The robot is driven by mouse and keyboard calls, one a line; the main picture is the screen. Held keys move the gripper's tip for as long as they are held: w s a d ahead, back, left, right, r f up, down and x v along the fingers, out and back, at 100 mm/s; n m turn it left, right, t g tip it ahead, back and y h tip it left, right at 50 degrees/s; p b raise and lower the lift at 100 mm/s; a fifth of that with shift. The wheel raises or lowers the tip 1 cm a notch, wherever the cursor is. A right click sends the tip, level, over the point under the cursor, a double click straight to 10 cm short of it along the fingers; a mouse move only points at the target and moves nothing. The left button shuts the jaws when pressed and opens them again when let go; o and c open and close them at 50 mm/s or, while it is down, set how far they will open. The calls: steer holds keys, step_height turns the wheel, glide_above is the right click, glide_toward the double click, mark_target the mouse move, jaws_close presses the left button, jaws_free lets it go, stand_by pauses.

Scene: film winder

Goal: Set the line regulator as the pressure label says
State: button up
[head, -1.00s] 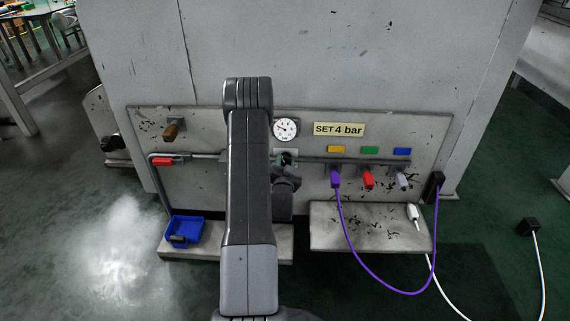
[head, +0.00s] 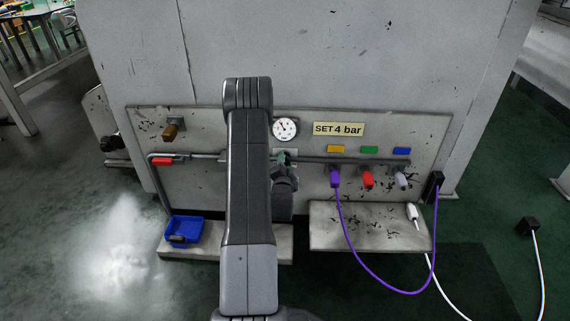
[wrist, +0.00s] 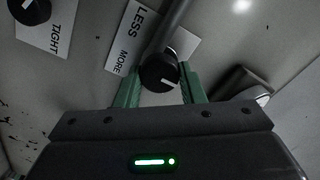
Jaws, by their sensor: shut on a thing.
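The regulator knob (wrist: 158,73) is round and black with a white pointer mark, beside a white LESS/MORE plate (wrist: 137,38) in the wrist view. My gripper (wrist: 161,76) has its green fingers on both sides of this knob, shut on it. In the head view my gripper (head: 284,158) is at the pipe below the gauge, partly hidden by my arm. The round white pressure gauge (head: 285,129) is just above; its needle points roughly to the upper left, but its numbers are too small to read. The pressure label (head: 339,129) reads "SET 4 bar".
Another black knob (wrist: 29,9) has a TIGHT plate. A red-handled lever (head: 162,161) and brown knob (head: 171,131) are left. Purple (head: 335,178), red (head: 368,180) and grey (head: 401,180) connectors hang right. A blue bin (head: 184,231) sits on the lower left ledge.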

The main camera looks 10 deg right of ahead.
steer(key=shift+f, duration=0.1)
steer(key=o, duration=1)
steer(key=p+v, duration=0.2)
steer(key=v, duration=1.2)
steer(key=shift+p, duration=0.4)
steer(key=shift+w, duration=0.1)
